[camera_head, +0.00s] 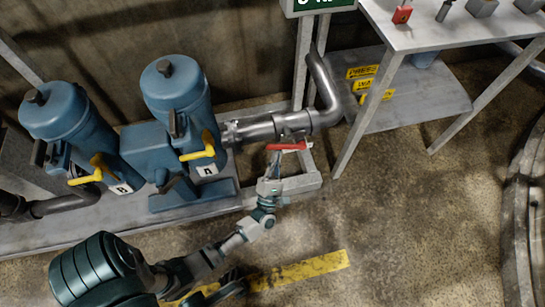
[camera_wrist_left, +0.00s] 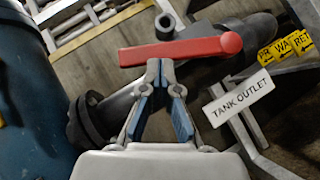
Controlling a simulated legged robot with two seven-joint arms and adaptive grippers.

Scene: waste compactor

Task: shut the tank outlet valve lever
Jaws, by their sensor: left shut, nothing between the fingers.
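The red tank outlet valve lever (camera_head: 287,146) lies nearly level across the picture in front of the grey pipe, roughly along it. In the left wrist view the lever (camera_wrist_left: 190,49) runs across the picture, with its rounded end at the right. A white TANK OUTLET label (camera_wrist_left: 239,100) sits below it to the right. My left gripper (camera_head: 276,153) is just below the lever's left part. In the wrist view its fingertips (camera_wrist_left: 160,68) are together at the lever's lower edge, with nothing between them. I cannot tell whether they touch it. My right gripper is not in view.
Blue pump A (camera_head: 178,95) and blue pump B (camera_head: 68,125), with yellow handles, stand left of the lever. The grey pipe (camera_head: 262,129) bends upward at the right. A metal table (camera_head: 440,25) stands upper right. The floor (camera_head: 400,210) right of my arm is clear.

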